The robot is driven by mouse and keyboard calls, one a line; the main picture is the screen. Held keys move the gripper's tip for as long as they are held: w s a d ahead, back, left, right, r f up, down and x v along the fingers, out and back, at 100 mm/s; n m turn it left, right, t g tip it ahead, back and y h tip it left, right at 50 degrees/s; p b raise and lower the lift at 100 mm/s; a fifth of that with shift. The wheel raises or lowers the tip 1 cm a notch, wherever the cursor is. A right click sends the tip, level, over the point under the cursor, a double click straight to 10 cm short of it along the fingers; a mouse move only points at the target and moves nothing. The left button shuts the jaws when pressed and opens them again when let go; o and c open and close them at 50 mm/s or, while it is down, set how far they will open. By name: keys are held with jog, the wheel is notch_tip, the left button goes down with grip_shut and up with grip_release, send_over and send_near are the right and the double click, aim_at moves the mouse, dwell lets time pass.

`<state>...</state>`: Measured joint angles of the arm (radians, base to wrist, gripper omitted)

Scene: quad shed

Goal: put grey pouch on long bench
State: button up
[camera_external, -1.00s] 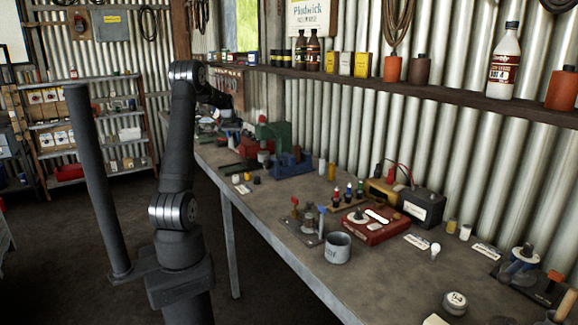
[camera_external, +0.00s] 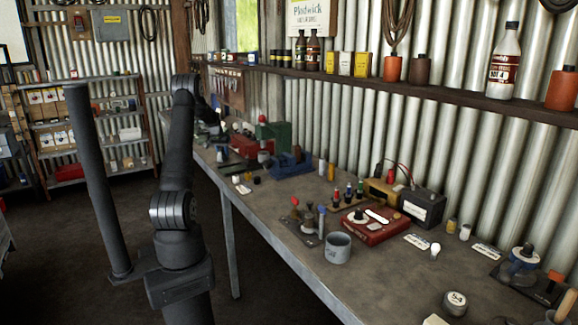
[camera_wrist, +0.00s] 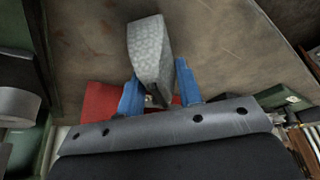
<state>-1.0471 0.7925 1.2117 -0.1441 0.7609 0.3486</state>
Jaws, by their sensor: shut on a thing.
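In the wrist view, my gripper (camera_wrist: 157,97) has its two blue fingers closed on a grey pouch (camera_wrist: 149,47). The pouch is pale, patterned and wedge-shaped, and it sticks out beyond the fingertips. The long bench (camera_wrist: 225,35) shows as a brown, stained surface behind the pouch; I cannot tell whether the two touch. In the external view, the long bench (camera_external: 390,280) runs along the corrugated wall, from the near right to the far left. There my gripper and the pouch are hidden or too small to make out, behind my arm at the bench's far end.
A red object (camera_wrist: 100,98) lies close by my fingers in the wrist view, with green parts (camera_wrist: 20,150) at the left. In the external view, a blue vise (camera_external: 291,163), a grey mug (camera_external: 337,248) and a red box (camera_external: 375,227) stand on the bench. A shelf (camera_external: 455,99) runs above.

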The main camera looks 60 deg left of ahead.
jog(key=o, duration=1)
jog(key=shift+f, duration=0.15)
jog(key=v, duration=1.2)
jog(key=shift+r, duration=0.2)
jog(key=shift+f, duration=0.1)
